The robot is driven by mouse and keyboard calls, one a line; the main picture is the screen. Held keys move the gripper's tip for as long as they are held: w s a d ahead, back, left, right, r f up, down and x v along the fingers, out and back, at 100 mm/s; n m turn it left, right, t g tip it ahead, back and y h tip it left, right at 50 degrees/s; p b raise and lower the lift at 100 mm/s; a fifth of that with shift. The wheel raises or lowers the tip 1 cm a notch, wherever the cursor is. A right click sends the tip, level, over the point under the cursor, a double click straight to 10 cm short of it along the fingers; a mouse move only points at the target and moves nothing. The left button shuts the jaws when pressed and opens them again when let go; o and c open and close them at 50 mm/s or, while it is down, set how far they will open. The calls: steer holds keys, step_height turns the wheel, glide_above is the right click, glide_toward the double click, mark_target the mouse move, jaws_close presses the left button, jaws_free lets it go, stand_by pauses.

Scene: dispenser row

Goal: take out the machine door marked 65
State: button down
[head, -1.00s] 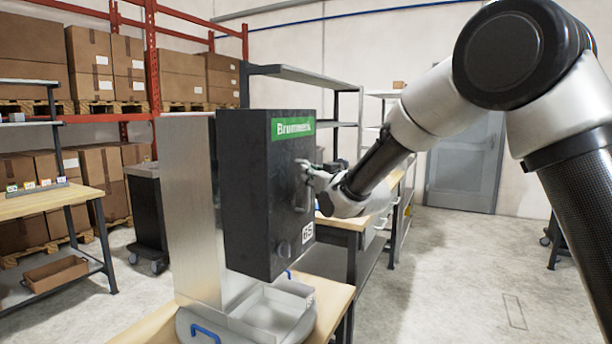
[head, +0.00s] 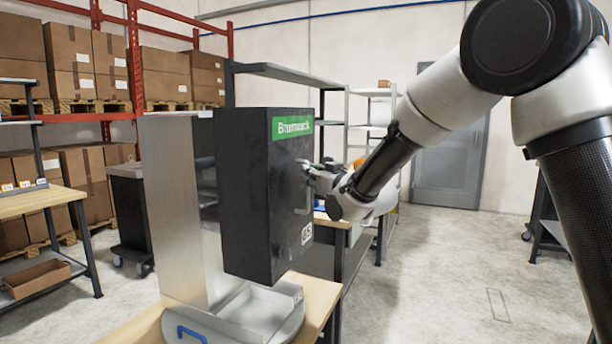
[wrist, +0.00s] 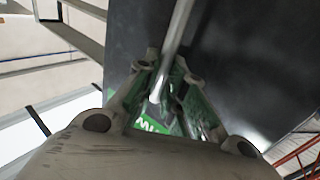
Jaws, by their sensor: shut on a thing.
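The machine door marked 65 (head: 255,200) is a thick dark panel with a green brand label at its top and a white 65 tag low on its front edge. It stands upright, with a gap between it and the steel machine body (head: 170,205) on its left. My gripper (head: 308,173) is shut on the door's bar handle (head: 306,199), at the handle's upper part. In the wrist view, the fingers (wrist: 168,90) close around the bar (wrist: 178,40), with the dark door face behind. The fingertips are small and partly hidden in the head view.
The machine's round base with a metal tray (head: 262,308) and a blue handle (head: 192,335) sits below on a wooden bench (head: 318,295). A grey shelf (head: 290,72) and another bench stand behind. The floor (head: 450,270) at right is open.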

steer(key=s+d, duration=0.4)
steer(key=d, duration=0.7)
steer(key=shift+d+r, duration=0.15)
stand_by(1.4)
stand_by(0.5)
